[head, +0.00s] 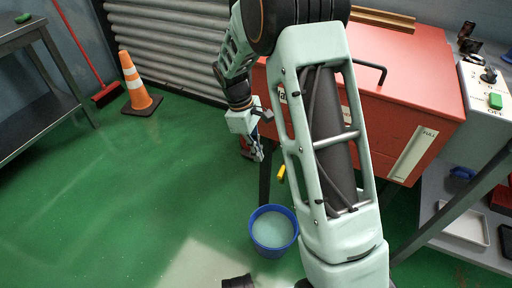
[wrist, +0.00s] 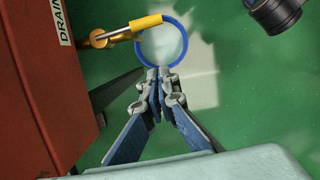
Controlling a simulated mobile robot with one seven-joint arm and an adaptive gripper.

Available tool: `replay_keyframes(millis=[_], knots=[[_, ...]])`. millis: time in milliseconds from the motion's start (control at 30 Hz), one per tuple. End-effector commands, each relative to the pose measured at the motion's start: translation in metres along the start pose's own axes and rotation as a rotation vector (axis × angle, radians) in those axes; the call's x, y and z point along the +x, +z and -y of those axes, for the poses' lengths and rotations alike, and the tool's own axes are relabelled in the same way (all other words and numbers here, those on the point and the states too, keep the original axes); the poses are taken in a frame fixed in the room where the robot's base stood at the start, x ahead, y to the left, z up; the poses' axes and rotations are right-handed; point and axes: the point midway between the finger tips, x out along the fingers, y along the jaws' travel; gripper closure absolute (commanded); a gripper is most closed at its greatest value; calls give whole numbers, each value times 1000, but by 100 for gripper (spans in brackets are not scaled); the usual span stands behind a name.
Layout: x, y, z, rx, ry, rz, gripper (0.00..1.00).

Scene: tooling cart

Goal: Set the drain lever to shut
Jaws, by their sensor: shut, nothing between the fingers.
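The drain lever has a yellow handle (wrist: 146,22) on a brass valve (wrist: 98,38) that sticks out of the red tank beside a DRAIN label (wrist: 62,22). In the wrist view the handle points right, away from the tank, over the rim of the blue bucket. In the head view a yellow bit of the lever (head: 281,172) shows beside my arm; the valve is hidden there. My gripper (wrist: 158,76) is shut and empty, apart from the handle and nearer the wrist camera's lower edge. In the head view my gripper (head: 258,156) hangs left of the lever.
The blue bucket (head: 273,249) holds pale liquid on the green floor. The red tank (head: 410,70) stands right, with a dark leg below it. A control box (head: 490,95) with a green button and a shelf stand farther right. A cone (head: 137,85) stands back left; the left floor is clear.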

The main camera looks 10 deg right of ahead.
Motion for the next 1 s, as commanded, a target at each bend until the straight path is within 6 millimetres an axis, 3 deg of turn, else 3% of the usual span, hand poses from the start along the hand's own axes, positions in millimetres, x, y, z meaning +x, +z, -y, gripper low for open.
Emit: replay_keyframes(millis=[33, 200, 500, 1000], knots=[[17, 0, 0, 1, -2, 2, 100], [52, -1, 0, 1, -1, 1, 100], [50, 35, 0, 3, 1, -2, 100], [49, 40, 0, 1, 2, -2, 100]])
